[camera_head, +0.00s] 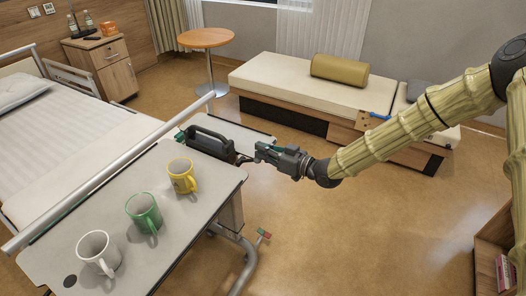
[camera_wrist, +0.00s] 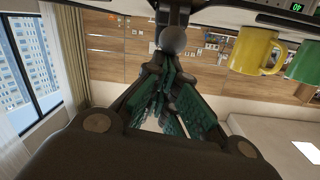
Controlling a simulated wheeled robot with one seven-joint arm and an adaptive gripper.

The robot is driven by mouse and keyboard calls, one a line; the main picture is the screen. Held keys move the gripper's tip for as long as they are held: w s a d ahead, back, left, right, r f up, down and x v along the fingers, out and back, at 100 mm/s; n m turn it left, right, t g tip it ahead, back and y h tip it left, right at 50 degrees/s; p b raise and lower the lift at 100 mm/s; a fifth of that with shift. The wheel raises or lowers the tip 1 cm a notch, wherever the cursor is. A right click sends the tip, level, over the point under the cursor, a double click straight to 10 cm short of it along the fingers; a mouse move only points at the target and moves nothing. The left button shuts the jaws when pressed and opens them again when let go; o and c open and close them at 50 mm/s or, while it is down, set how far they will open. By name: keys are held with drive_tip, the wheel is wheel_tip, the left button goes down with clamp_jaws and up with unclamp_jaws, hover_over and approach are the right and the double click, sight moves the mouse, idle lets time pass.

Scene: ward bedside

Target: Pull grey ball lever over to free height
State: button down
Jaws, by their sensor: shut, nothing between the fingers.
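The grey ball of the lever (camera_wrist: 173,40) shows in the wrist view, just beyond my fingertips, against a dark upright part under the table's edge. I cannot tell whether my fingers touch it. In the head view I cannot make the ball out clearly beside my gripper. My gripper (camera_head: 260,152) is at the right edge of the overbed table (camera_head: 205,220), fingers pointing left. In the wrist view my gripper (camera_wrist: 168,75) has its green-padded fingers shut, with nothing held between them.
A yellow mug (camera_head: 182,177), a green mug (camera_head: 144,212) and a white mug (camera_head: 98,253) stand on the table. The bed (camera_head: 60,130) is at left, a bench (camera_head: 300,85) behind. Floor right of the table is clear.

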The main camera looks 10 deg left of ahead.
wheel_tip(320, 180, up, 4)
drive_tip(key=w+p, duration=0.1)
drive_tip(key=p, duration=0.1)
drive_tip(key=f+b+v, duration=0.1)
drive_tip(key=b+v, duration=0.1)
drive_tip(key=v, duration=0.7)
drive_tip(key=shift+f, duration=0.15)
drive_tip(key=shift+s, duration=0.1)
drive_tip(key=s+d+f+m+g+h, duration=0.1)
drive_tip(key=s+d+f+m+h, duration=0.2)
drive_tip(key=s+f, duration=0.45)
drive_tip(key=s+d+f+m+h, duration=0.2)
drive_tip(key=s+d+f+h, duration=0.15)
drive_tip(key=f, duration=0.65)
drive_tip(key=s+d+f+m+g+h, duration=0.1)
drive_tip(key=s+d+f+m+h, duration=0.15)
drive_tip(key=s+f, duration=0.5)
drive_tip(key=s+d+f+m+g+h, duration=0.2)
drive_tip(key=s+d+f+h, duration=0.1)
drive_tip(key=s+d, duration=0.5)
drive_tip(key=s+d+f+m+g+h, duration=0.2)
drive_tip(key=s+d+f, duration=0.4)
drive_tip(key=s, duration=0.8)
drive_tip(key=d+h, duration=0.1)
drive_tip(key=d, duration=0.1)
drive_tip(key=shift+d+f+g+p, duration=0.2)
drive_tip(key=shift+d+g+p, duration=0.15)
drive_tip(key=shift+g, duration=0.05)
